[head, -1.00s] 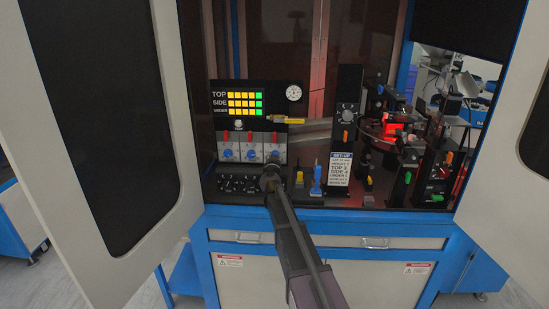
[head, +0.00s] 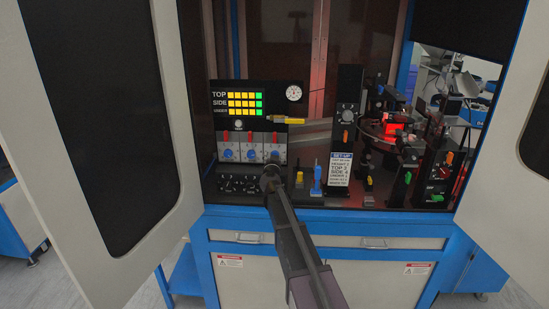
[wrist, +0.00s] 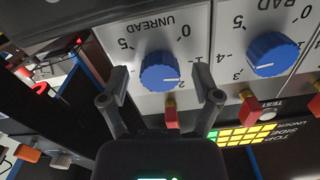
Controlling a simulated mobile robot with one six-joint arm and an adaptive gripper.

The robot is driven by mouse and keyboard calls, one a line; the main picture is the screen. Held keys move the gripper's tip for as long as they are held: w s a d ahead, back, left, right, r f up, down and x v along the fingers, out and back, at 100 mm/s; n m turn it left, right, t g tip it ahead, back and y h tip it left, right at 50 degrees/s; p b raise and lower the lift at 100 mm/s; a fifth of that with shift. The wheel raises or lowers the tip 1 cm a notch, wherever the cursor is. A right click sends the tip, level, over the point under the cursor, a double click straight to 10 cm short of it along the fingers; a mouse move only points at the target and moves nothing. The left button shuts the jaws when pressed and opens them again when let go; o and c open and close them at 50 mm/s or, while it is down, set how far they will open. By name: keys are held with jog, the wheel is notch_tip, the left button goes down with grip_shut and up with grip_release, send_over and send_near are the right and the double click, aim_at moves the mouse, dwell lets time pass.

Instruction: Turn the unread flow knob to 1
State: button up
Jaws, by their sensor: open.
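The unread flow knob (wrist: 160,72) is a blue round knob on a white panel marked UNREAD, seen upside down in the wrist view. Its white mark points to the lower right, close to what looks like the 2. In the head view it is the rightmost blue knob (head: 274,156) of the row. My gripper (wrist: 161,84) is open, with one fingertip on each side of the knob in the picture. I see no clear contact; the depth gap cannot be told. In the head view my gripper (head: 271,174) is just below that knob, its fingers hard to make out.
A similar blue BAD knob (wrist: 265,55) sits close beside. Red levers (wrist: 171,114) stand by the knobs, near my right finger. A lit display (head: 244,102) is above the panel. A set-up card (head: 339,169) and a blue-handled tool (head: 317,182) stand to the right.

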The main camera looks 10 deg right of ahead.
jog(key=v, duration=1.2)
jog(key=shift+r, duration=0.1)
jog(key=s+a+f+n+g+y, duration=0.6)
jog(key=s+a+f+n+y, duration=0.3)
jog(key=s+a+y, duration=0.3)
jog(key=s+d+f+m+g+h, duration=0.1)
jog(key=s+d+f+g+h, duration=0.2)
jog(key=s, duration=0.6)
jog(key=s+d+f+m+g+h, duration=0.2)
jog(key=s+d+f+g, duration=0.3)
jog(key=s+g, duration=0.3)
jog(key=shift+s+d+f+m+h, duration=0.15)
jog(key=shift+s+f+m+h, duration=0.15)
jog(key=shift+s+f+h, duration=0.55)
